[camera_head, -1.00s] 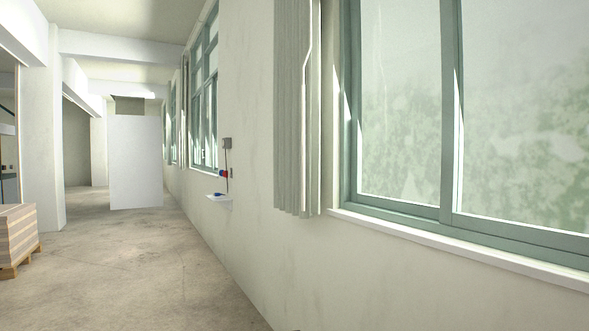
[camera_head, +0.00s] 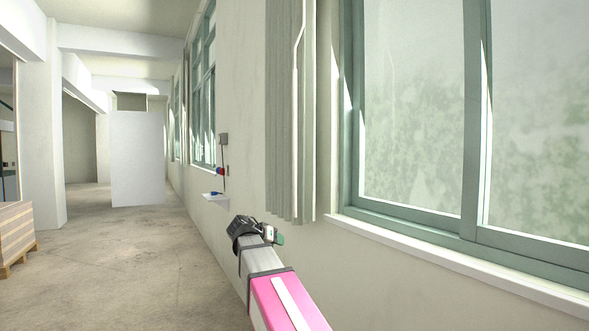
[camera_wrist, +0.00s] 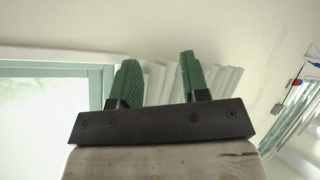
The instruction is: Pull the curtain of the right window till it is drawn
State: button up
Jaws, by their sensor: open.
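The curtain (camera_head: 283,120) of the right window (camera_head: 420,110) hangs bunched in grey-white vertical folds at the window's left side. A thin pale rod or cord hangs along its front. My gripper (camera_head: 262,232) is just below and left of the curtain's lower end in the head view. In the wrist view my gripper (camera_wrist: 157,82) has its two green fingers apart. The curtain folds (camera_wrist: 225,82) show behind and between them, and I cannot tell whether they touch. Nothing is clearly held.
A white sill (camera_head: 460,265) juts out below the right window. A small wall shelf (camera_head: 216,198) with a blue item and a box above it is farther along the wall. A pallet stack (camera_head: 15,235) stands at the left. The floor between is clear.

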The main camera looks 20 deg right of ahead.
notch_tip(320, 180, up, 16)
jog(key=m+t+h, duration=0.1)
jog(key=m+h, duration=0.5)
send_near(295, 166)
jog(key=x, duration=1)
jog(key=shift+w, duration=0.45)
jog(key=shift+d, duration=0.1)
grip_shut()
